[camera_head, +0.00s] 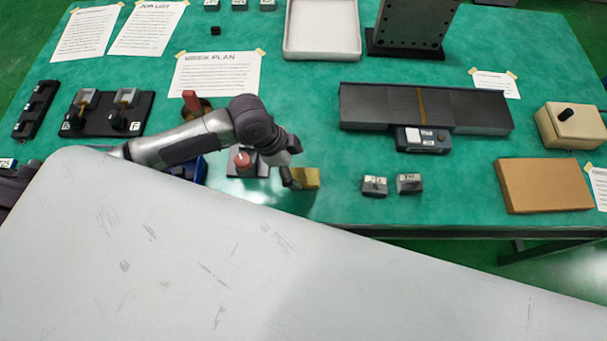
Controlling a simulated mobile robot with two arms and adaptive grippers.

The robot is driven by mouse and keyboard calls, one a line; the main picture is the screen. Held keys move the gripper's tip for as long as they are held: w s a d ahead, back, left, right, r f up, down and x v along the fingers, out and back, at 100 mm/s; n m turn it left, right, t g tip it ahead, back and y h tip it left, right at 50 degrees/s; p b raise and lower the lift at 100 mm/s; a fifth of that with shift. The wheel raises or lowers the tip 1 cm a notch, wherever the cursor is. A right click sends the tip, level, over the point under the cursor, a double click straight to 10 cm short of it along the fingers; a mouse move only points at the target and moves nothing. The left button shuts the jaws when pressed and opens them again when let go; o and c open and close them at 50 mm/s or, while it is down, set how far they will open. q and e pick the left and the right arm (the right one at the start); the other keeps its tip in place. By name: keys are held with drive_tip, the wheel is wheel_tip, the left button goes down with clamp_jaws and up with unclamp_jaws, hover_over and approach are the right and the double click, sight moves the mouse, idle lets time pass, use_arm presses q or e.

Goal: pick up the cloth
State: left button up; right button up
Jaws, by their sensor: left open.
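A small mustard-yellow piece that looks like the folded cloth (307,178) lies near the front edge of the green table, left of the two small grey blocks. My left arm reaches in from the left, and my left gripper (291,179) is at the left side of the yellow piece. The gripper is open and holds nothing that I can see. Its fingers are small and dark here, and I cannot tell if they touch the yellow piece. My right gripper is not in view.
A red-knobbed device (242,161) stands just left of the gripper. Two labelled grey blocks (375,186) (409,183) sit to the right. A dark grey long plate (370,107) and a brown box (543,186) lie farther right. The green table (310,120) is bare behind the gripper.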

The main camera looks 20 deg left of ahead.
sight(303, 176)
use_arm(q)
drive_tip(key=p+x, duration=0.1)
drive_tip(key=x, duration=0.2)
drive_tip(key=shift+f, duration=0.35)
drive_tip(key=shift+d+f, duration=0.15)
drive_tip(key=shift+f, duration=0.3)
drive_tip(key=c, duration=1.1)
drive_tip(key=shift+c, duration=0.2)
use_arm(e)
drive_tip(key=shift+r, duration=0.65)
use_arm(q)
drive_tip(key=shift+r, duration=0.15)
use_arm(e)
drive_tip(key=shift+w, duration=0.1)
